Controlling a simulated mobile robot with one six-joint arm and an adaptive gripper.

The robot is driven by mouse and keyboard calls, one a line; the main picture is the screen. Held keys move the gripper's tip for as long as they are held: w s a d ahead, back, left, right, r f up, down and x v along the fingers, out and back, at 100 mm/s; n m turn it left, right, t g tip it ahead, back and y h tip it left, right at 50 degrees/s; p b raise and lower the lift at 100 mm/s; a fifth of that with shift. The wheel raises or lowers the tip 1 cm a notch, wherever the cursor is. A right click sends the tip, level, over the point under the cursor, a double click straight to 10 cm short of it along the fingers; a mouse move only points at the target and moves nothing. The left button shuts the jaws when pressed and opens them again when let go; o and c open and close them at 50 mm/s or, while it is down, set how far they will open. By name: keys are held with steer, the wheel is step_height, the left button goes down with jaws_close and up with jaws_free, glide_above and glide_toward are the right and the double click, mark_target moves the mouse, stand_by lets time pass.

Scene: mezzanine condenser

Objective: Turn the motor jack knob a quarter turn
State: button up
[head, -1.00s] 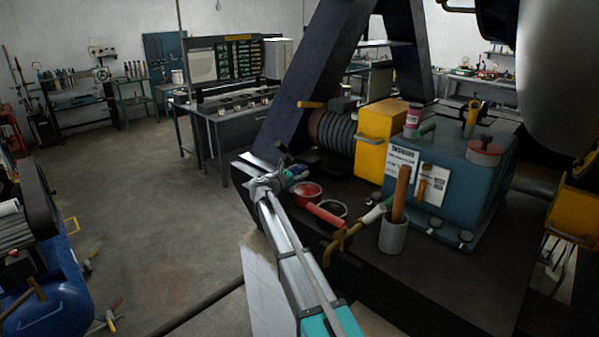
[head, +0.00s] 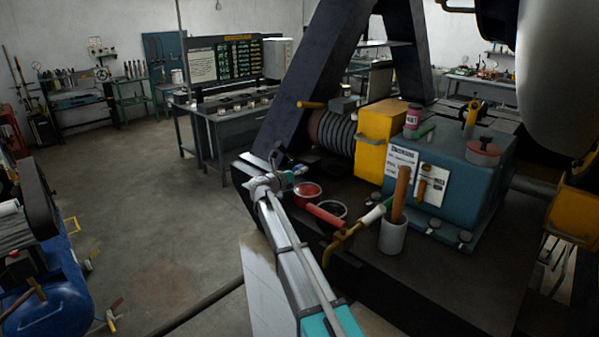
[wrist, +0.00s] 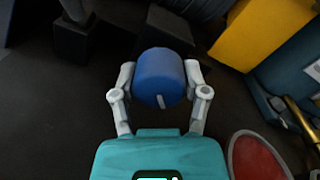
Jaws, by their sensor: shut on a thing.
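The motor jack knob (wrist: 160,70) is a blue round knob with a short white line on its near face, in the middle of the wrist view. The line slants slightly from upright. My gripper (wrist: 159,85) has one grey finger on each side of the knob and is shut on it. In the head view my gripper (head: 292,174) is low over the left end of the dark machine base (head: 455,285). There my arm and gripper mostly hide the knob.
An open red tin (head: 307,190) stands just right of my gripper. A grey cup (head: 392,236) with a wooden handle, a brass pipe wrench (head: 345,240) and a blue-green box (head: 460,180) are farther right. The floor at left is open.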

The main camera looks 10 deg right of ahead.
steer(key=n, duration=1.1)
stand_by(0.4)
steer(key=o, duration=1.1)
steer(key=shift+o, duration=0.2)
steer(key=shift+v, duration=3.75)
steer(key=shift+w, duration=0.1)
